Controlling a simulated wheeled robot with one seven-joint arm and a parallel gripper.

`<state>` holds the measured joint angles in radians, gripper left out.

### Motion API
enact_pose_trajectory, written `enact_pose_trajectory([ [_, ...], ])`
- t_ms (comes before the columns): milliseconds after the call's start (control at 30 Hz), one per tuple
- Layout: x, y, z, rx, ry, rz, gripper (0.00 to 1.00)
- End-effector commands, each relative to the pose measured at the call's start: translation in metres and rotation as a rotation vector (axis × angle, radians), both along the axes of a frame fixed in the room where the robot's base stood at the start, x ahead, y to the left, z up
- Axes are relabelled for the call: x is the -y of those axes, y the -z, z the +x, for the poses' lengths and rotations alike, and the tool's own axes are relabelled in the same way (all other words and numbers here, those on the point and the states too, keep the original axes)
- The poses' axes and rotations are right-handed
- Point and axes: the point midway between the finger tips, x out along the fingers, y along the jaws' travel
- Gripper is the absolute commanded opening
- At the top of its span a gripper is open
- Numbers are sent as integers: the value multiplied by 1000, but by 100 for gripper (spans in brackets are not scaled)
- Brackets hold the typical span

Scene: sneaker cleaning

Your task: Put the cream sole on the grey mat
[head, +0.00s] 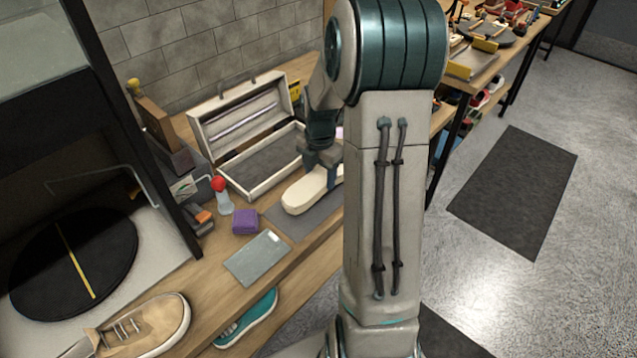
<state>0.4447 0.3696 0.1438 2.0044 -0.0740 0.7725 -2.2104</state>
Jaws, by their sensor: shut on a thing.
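The cream sole (304,192) is over the grey mat (290,229) on the wooden bench. My gripper (322,170) is shut on the sole from above, near its middle. The sole lies flat and its right end is hidden behind my arm. It covers part of the mat; I cannot tell whether it touches the mat or hangs just above it. The mat's right part is also hidden by my arm.
An open white case (232,178) stands behind the mat. A purple block (244,221), a red-topped bottle (221,194) and a grey flat panel (257,258) lie to the left and front. A tan sneaker (143,325) is at the front left.

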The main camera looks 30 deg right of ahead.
Motion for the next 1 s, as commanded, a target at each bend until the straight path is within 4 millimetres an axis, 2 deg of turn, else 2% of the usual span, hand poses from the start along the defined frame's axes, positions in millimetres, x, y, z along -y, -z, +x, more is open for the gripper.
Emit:
enact_pose_trajectory([
  [133, -3, 11, 2, -2, 1, 0, 28],
  [333, -3, 39, 2, -3, 1, 1, 28],
  [767, -2, 47, 2, 0, 1, -1, 28],
  [800, -2, 45, 2, 0, 1, -1, 66],
  [833, -2, 45, 2, 0, 1, -1, 74],
  [867, -2, 45, 2, 0, 1, -1, 77],
  [1000, -2, 45, 2, 0, 1, -1, 77],
])
